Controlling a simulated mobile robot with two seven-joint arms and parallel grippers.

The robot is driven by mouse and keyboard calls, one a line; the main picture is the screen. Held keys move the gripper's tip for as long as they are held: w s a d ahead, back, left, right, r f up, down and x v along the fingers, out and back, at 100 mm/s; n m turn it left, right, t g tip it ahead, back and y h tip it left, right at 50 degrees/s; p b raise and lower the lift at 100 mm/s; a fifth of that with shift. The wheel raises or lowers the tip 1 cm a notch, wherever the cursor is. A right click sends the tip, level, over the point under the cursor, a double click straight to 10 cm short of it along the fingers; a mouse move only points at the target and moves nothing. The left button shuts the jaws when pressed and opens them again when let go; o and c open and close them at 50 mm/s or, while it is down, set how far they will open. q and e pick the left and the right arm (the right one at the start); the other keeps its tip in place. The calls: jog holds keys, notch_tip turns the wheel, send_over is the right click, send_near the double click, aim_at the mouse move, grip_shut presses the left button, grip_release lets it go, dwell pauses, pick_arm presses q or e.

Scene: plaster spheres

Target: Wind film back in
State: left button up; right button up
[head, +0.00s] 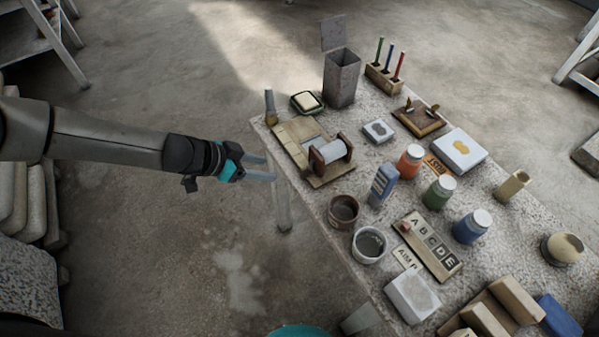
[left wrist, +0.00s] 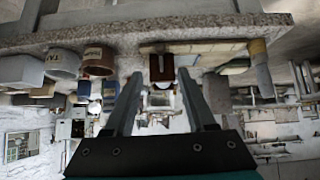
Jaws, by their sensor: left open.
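A pale roll of film (head: 331,155) sits between two dark wooden end pieces on a light wooden board (head: 292,133) near the table's left corner. A bluish flat strip lies beside the roll on the board. My left gripper (head: 268,168) is open and empty, just off the table's left edge, left of the roll and its board. In the left wrist view, which looks upside down, the open fingers (left wrist: 160,95) point toward the table edge, with a brown wooden end piece (left wrist: 161,67) between and beyond them.
On the stone-like table (head: 327,211) a brush-like tool (head: 270,107) and a butter-like dish (head: 306,102) stand near the board. A tall metal box (head: 341,78) is behind. A brown pot (head: 343,211), a blue bottle (head: 383,184) and several jars crowd the right.

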aim_at(301, 174)
pick_arm(q)
jog(key=b+x, duration=0.4)
jog(key=x, duration=0.9)
jog(key=shift+w+d, duration=0.1)
grip_shut()
